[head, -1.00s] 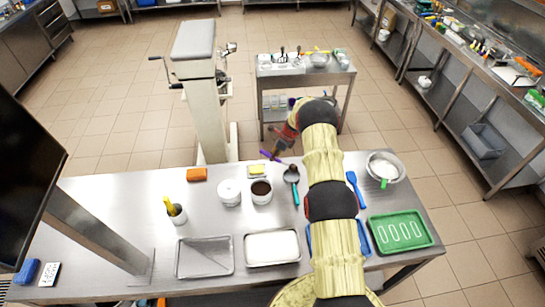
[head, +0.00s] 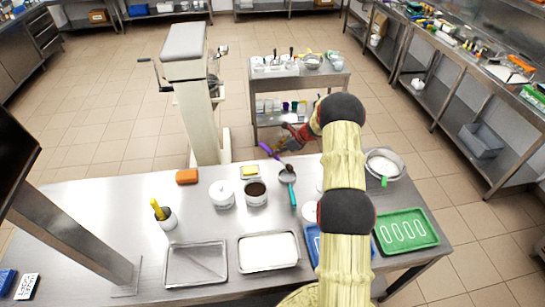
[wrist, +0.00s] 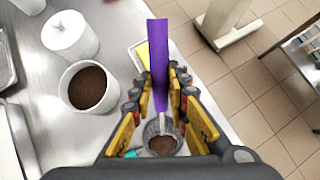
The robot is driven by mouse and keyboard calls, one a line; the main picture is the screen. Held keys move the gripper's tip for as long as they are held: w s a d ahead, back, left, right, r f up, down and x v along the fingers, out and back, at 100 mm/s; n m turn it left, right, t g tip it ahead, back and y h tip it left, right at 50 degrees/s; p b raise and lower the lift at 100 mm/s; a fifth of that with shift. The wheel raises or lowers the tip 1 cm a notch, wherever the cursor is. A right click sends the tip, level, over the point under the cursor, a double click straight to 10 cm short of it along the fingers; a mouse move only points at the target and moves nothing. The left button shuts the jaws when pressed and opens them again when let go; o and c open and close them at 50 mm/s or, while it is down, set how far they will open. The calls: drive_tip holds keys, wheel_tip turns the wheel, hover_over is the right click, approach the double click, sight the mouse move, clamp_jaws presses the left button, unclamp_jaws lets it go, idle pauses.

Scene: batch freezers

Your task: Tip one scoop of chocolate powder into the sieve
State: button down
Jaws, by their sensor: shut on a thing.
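My gripper (head: 279,151) is shut on the purple handle of a scoop (head: 268,149), beyond the table's far edge side. The handle also shows between the fingers in the wrist view (wrist: 158,60). The sieve (head: 288,178), with a turquoise handle, is on the steel table below the gripper. Brown powder shows at the sieve's mouth in both views; I cannot tell how much is in the scoop and how much in the sieve. The open white tub of chocolate powder (head: 256,200) stands left of the sieve, also in the wrist view (wrist: 66,95).
A lidded white tub (head: 222,198) stands left of the powder tub, with a yellow sponge (head: 250,171) behind. Metal trays (head: 196,282) lie in front. A metal bowl (head: 397,168) and a green tray (head: 405,248) are to the right. My arm crosses the table's right part.

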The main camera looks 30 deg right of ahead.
drive_tip(key=shift+s+d+r+t+y+b, duration=0.5)
drive_tip(key=shift+s+d+t+y+b, duration=0.15)
drive_tip(key=shift+b, duration=1.6)
drive_tip(key=s+t+y+b, duration=0.1)
drive_tip(key=b, duration=0.1)
drive_tip(key=s+d+t+y+b, duration=0.1)
drive_tip(key=b, duration=0.2)
drive_tip(key=shift+d+r, duration=0.25)
drive_tip(key=shift+r, duration=0.1)
drive_tip(key=shift+s+d+r+t+y+b, duration=0.5)
drive_tip(key=shift+t+b, duration=0.35)
drive_tip(key=shift+b, duration=0.2)
drive_tip(key=shift+a, duration=0.1)
drive_tip(key=shift+a, duration=0.1)
